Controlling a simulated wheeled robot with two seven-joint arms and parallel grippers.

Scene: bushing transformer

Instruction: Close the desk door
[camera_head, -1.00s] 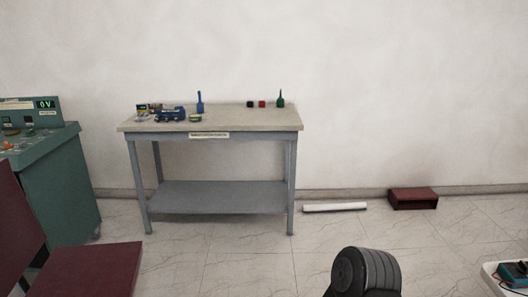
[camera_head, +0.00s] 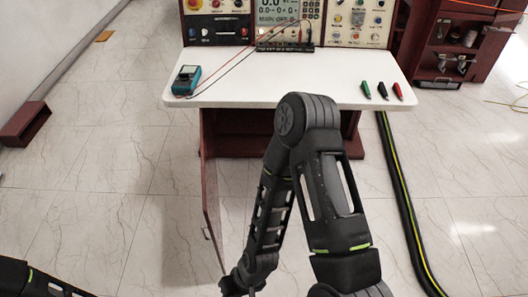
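The desk (camera_head: 290,92) has a white top and a dark red body and stands ahead in the head view. Its dark red door (camera_head: 213,215) hangs open at the left side of the cabinet, swung out toward me and seen almost edge-on. A small handle (camera_head: 205,233) shows on its left face. My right arm rises in front of the desk and bends down, so its wrist and a part of the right gripper (camera_head: 238,286) sit low at the bottom edge, close to the door's lower end. Contact cannot be told. The arm hides part of the cabinet opening. My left gripper is out of view.
A thick black cable (camera_head: 400,190) runs along the floor at right. A red box (camera_head: 24,124) lies by the left wall. Floor left of the door is clear.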

